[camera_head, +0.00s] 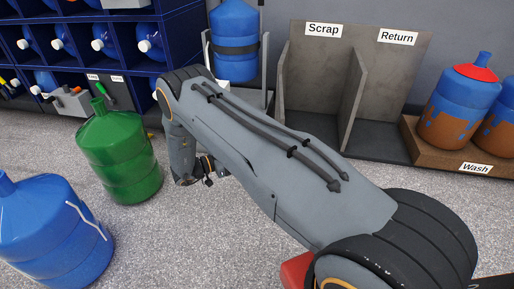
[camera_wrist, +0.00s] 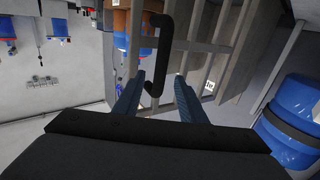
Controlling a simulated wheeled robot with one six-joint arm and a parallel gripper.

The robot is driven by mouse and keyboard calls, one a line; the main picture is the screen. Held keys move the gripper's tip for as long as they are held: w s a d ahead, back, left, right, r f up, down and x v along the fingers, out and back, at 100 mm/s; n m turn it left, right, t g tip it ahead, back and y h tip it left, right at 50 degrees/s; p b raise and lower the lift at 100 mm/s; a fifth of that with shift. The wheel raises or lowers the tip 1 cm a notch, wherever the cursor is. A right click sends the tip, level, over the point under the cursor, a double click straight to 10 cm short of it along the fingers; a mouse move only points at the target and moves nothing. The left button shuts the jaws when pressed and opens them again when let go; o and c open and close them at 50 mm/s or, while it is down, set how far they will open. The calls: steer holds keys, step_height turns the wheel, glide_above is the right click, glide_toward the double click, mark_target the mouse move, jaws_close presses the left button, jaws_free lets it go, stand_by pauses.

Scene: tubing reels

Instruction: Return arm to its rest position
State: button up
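My arm stretches across the middle of the head view, from lower right to upper left, and bends down at its far end. My gripper (camera_head: 210,179) hangs there, small and partly hidden, above the speckled floor. In the wrist view my gripper (camera_wrist: 160,76) has two blue fingers spread apart, with no object held between them. A black curved handle (camera_wrist: 154,55) shows near the left fingertip. I cannot tell how far it is from the finger.
A green bottle (camera_head: 119,154) and a blue bottle (camera_head: 55,232) stand on the floor at left. A strapped blue bottle (camera_head: 234,40) stands behind my arm. Scrap and Return bays (camera_head: 303,78) are at the back. A Wash tray (camera_head: 425,147) holds stained bottles at right.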

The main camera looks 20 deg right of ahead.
steer(key=shift+a, duration=0.3)
